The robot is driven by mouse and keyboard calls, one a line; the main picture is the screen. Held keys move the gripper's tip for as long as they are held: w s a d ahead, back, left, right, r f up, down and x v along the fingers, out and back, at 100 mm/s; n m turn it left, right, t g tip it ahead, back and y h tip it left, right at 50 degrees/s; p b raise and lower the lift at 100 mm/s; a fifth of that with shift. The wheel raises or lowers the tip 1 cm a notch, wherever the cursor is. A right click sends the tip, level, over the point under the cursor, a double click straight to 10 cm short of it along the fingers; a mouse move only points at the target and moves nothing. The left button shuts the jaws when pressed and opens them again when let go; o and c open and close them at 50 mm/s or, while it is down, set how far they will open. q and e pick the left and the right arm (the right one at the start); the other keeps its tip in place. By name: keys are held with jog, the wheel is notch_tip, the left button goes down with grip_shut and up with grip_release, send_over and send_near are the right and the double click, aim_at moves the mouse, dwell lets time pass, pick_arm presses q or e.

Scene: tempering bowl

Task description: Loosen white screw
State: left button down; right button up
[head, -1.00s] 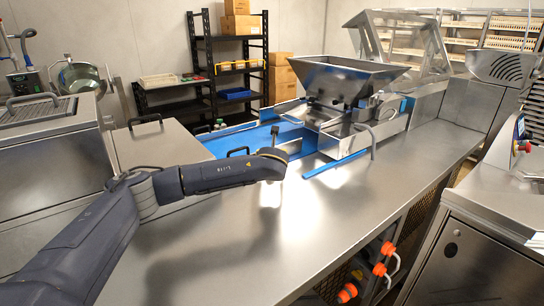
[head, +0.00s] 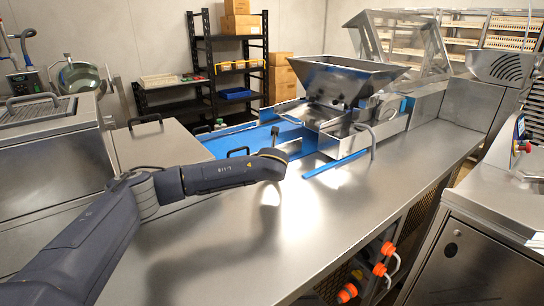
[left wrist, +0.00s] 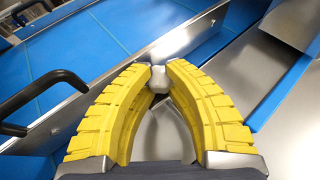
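The white screw (left wrist: 158,82) shows in the left wrist view as a small pale rounded knob. It sits between the tips of my left gripper (left wrist: 158,70), whose yellow ribbed fingers touch it from both sides. The gripper is shut on the screw. In the head view my left arm reaches over the steel table to the conveyor's near side; its fingers and the screw cannot be made out there. My right gripper is in neither view.
A blue conveyor belt (left wrist: 100,45) with a steel side rail runs beside the gripper. A black handle (left wrist: 40,98) stands close on its left. A steel hopper machine (head: 350,80) stands to the right. The steel table (head: 250,245) in front is clear.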

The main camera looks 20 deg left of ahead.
pick_arm(q)
jog(key=shift+w+a+r+y, duration=0.1)
jog(key=shift+w+r+y, duration=0.15)
jog(key=shift+r, duration=0.3)
dwell(0.4)
jog(key=shift+n+y, duration=0.25)
jog(key=shift+n, duration=0.25)
jog(key=n+y, duration=0.1)
jog(key=n+g+y, duration=0.1)
jog(key=y, duration=0.1)
jog(key=shift+d+f+n+g, duration=0.15)
jog(key=shift+d+n+g, duration=0.15)
jog(key=shift+n, duration=0.1)
jog(key=shift+n+g+y, duration=2)
jog(key=shift+n, duration=0.3)
jog(key=shift+n+g, duration=0.3)
jog(key=c, duration=1.1)
grip_release()
jog(key=shift+c, duration=0.2)
jog(key=shift+f, duration=0.1)
